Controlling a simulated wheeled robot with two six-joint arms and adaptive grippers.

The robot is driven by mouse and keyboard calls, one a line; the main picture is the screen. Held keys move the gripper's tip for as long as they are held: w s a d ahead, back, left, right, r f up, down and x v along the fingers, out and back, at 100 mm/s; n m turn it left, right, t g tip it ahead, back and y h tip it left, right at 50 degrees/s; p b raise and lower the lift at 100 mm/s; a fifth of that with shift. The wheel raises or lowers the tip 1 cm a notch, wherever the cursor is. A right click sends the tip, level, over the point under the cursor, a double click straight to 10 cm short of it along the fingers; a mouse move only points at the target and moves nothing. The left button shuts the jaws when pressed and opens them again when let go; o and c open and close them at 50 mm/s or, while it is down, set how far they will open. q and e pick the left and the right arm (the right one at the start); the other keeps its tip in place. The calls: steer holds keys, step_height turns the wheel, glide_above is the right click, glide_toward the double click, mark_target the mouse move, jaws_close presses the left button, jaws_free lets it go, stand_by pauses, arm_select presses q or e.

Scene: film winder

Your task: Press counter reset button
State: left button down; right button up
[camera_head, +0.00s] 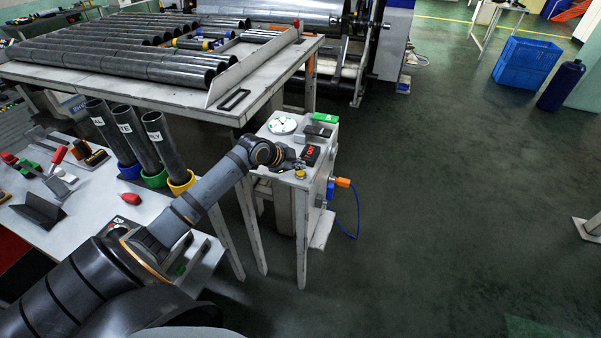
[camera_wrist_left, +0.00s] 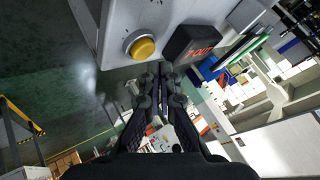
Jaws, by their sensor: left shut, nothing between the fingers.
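The counter (camera_head: 311,155) is a small black box with red lit digits on top of a narrow white stand. A round yellow button (camera_head: 300,174) sits at the stand's near edge beside it. In the left wrist view the yellow button (camera_wrist_left: 142,47) sits in a pale ring, with the counter (camera_wrist_left: 192,44) to its right. My left gripper (camera_head: 297,163) reaches in from the left, close to the counter and button. In the wrist view its fingers (camera_wrist_left: 161,75) are together and empty, just below the button, with a small gap seen between. My right gripper is not in view.
The stand (camera_head: 284,147) also carries a round dial (camera_head: 282,123) and a green block (camera_head: 325,117). A large table with dark tubes (camera_head: 120,60) is behind. A white bench (camera_head: 90,210) with upright tubes is at left.

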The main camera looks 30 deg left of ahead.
mark_target(299, 174)
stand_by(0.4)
arm_select(q)
steer(key=shift+f, duration=0.4)
steer(key=shift+f+b, duration=0.4)
steer(key=shift+f, duration=0.1)
stand_by(0.7)
stand_by(0.3)
steer(key=shift+r+p, duration=0.9)
steer(key=shift+r, duration=0.05)
step_height(299, 174, up, 5)
steer(key=p, duration=0.4)
steer(key=shift+r+p, duration=0.1)
steer(key=shift+p, duration=0.25)
